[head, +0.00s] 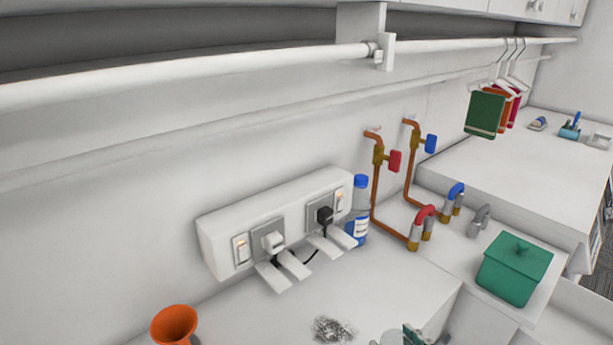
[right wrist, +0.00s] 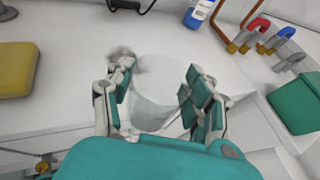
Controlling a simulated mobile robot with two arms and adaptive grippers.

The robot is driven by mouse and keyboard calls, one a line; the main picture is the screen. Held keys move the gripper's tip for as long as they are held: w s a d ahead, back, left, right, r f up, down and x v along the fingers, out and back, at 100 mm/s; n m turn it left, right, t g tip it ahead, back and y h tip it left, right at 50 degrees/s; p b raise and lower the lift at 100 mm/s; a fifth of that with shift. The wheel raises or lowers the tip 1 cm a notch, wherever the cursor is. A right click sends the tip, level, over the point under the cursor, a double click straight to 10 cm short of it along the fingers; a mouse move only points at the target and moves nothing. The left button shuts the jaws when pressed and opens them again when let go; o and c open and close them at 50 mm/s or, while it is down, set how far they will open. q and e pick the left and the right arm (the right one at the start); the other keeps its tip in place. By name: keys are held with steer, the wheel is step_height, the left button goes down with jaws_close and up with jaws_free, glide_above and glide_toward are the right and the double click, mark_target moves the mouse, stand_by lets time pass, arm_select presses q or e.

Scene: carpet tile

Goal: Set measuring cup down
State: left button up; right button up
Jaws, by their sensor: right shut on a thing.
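The measuring cup (right wrist: 160,92) looks like a pale, whitish translucent cylinder in the right wrist view. It sits between the two teal-padded fingers of my right gripper (right wrist: 157,98), which is shut on it. In the head view only the tips of my right gripper (head: 412,335) and a pale rim of the cup (head: 388,339) show at the bottom edge, over the white counter (head: 285,312). I cannot tell whether the cup's base touches the counter. My left gripper is not in view.
A grey wire scourer (head: 332,329) lies near the cup. An orange funnel-like piece (head: 174,325), a blue-capped bottle (head: 358,212) and a green lidded box (head: 514,268) stand around. A yellow block (right wrist: 16,70) is at left. Copper pipes (head: 376,195) rise along the wall.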

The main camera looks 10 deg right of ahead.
steer(key=w+r, duration=0.1)
steer(key=w+r+m+h, duration=0.1)
steer(key=w+a+m+h+b, duration=0.1)
steer(key=w, duration=0.1)
steer(key=shift+r, duration=0.4)
steer(key=shift+w+d+f, duration=0.1)
